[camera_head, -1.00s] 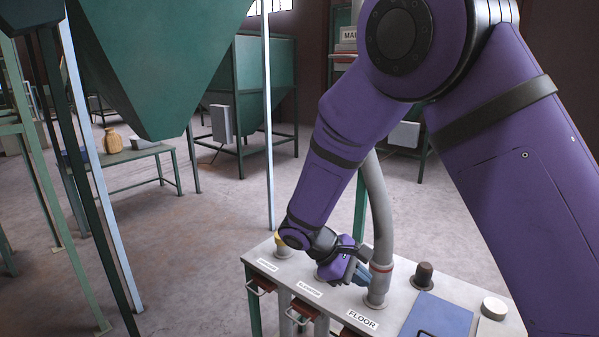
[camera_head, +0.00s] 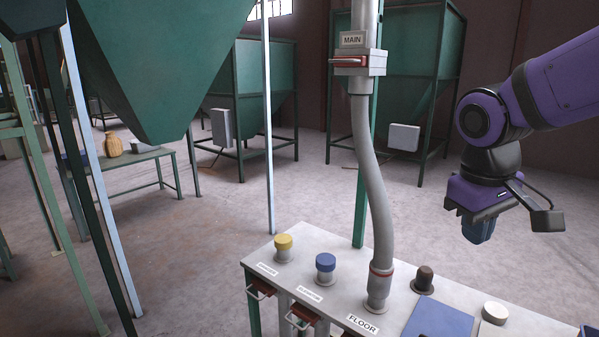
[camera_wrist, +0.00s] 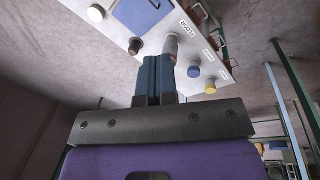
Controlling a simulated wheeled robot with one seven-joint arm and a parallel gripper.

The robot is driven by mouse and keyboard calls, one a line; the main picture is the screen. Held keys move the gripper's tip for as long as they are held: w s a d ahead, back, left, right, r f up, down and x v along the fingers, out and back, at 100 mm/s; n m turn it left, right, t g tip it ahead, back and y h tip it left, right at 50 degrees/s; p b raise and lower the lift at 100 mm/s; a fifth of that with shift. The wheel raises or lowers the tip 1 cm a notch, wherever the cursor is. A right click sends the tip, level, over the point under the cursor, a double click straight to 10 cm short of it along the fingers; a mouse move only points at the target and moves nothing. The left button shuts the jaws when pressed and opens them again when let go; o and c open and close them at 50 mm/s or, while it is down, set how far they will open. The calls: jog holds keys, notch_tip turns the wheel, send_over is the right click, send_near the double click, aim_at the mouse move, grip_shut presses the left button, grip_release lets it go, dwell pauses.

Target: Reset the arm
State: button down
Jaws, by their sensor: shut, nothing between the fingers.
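My gripper (camera_head: 480,230) hangs at the right of the head view, pointing down, above and behind the right part of the white bench (camera_head: 399,283). Its blue fingers are shut with nothing between them; the shut fingers also show in the wrist view (camera_wrist: 154,82). It is apart from the bench and everything on it. My purple arm reaches in from the upper right edge.
A grey hose (camera_head: 372,180) runs from the MAIN box (camera_head: 358,63) down to the port labelled FLOOR. Yellow (camera_head: 283,242), blue (camera_head: 325,262) and dark (camera_head: 424,279) caps stand on the bench, with a blue panel (camera_head: 438,318). Green hoppers (camera_head: 160,60) stand around. Floor behind is open.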

jog(key=s+d+r+m+t+y, duration=0.1)
jog(key=s+d+r+m+t, duration=0.2)
jog(key=s, duration=0.7)
jog(key=shift+s+r+m+t+y, duration=0.35)
jog(key=shift+r+t, duration=0.25)
jog(key=shift+r, duration=0.2)
